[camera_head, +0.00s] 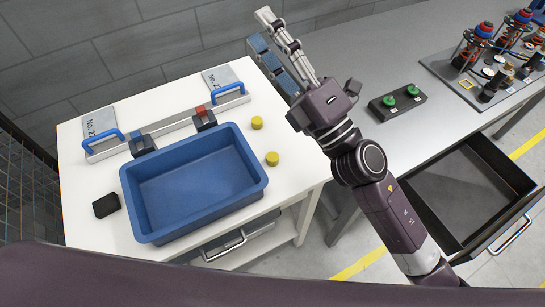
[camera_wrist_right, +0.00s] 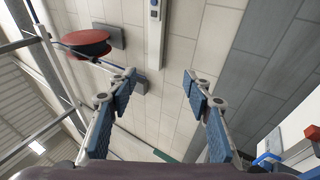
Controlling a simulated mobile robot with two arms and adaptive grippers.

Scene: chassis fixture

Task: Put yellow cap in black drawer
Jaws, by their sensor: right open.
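Two yellow caps stand on the white table, one (camera_head: 257,122) nearer the back and one (camera_head: 272,158) nearer the front, both right of the blue bin. The black drawer (camera_head: 455,190) under the grey bench at the right is pulled open, and the part of its floor that shows is bare. My right gripper (camera_head: 262,30) is open and empty, raised above the back right of the white table, apart from both caps. In the right wrist view, its spread fingers (camera_wrist_right: 160,78) have only wall and ceiling between them. My left gripper is not in view.
The empty blue bin (camera_head: 195,185) fills much of the white table (camera_head: 85,215). A black block (camera_head: 106,205) lies left of it, and a rack with blue handles (camera_head: 170,127) behind. A green-button box (camera_head: 398,102) and a parts tray (camera_head: 480,80) stand on the grey bench (camera_head: 385,55).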

